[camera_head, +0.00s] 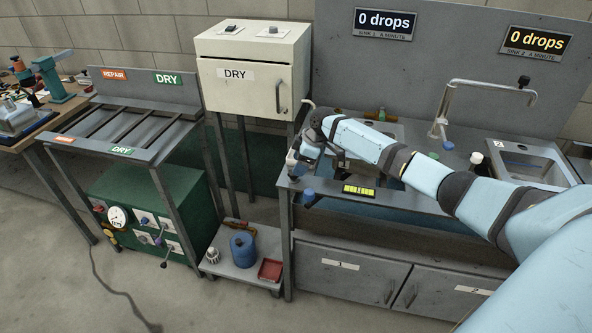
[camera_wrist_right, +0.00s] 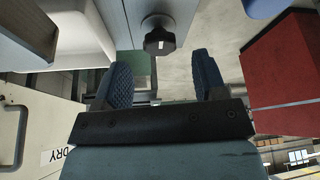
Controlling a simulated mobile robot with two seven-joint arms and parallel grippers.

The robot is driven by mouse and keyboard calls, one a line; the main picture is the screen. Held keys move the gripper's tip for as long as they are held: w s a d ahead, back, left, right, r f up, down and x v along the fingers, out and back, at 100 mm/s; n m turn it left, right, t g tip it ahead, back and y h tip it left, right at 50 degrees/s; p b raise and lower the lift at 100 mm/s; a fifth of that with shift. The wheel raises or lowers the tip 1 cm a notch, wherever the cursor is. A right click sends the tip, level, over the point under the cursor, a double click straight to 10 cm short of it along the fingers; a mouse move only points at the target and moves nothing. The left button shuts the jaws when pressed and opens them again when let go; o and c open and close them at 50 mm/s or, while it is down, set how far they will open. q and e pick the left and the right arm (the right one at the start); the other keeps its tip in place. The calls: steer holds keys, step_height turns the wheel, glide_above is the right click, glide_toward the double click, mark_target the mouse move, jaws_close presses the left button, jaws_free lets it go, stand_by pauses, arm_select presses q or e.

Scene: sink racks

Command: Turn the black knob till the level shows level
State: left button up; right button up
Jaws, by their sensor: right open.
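The black knob (camera_wrist_right: 160,38) shows in the right wrist view, with a pale mark on its face, under the edge of a grey surface. My right gripper (camera_wrist_right: 162,65) is open, its two dark blue fingers either side of a gap. The knob appears beyond the fingertips, roughly in line with the gap, and nothing is between the fingers. In the head view my right gripper (camera_head: 298,163) is at the left end of the sink counter; I cannot make out the knob there. The level (camera_head: 359,190) is a small yellow-lit strip on the counter's front edge. My left gripper is not in view.
The counter (camera_head: 410,200) carries a tap (camera_head: 440,120) and a sink (camera_head: 525,163). A cream DRY cabinet (camera_head: 250,68) stands close left of my gripper. A low shelf (camera_head: 245,270) below holds a blue canister (camera_head: 243,249) and a red tray (camera_head: 270,270). Floor in front is clear.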

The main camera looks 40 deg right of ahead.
steer(key=v, duration=1)
steer(key=shift+b, duration=0.35)
steer(key=shift+s, duration=0.1)
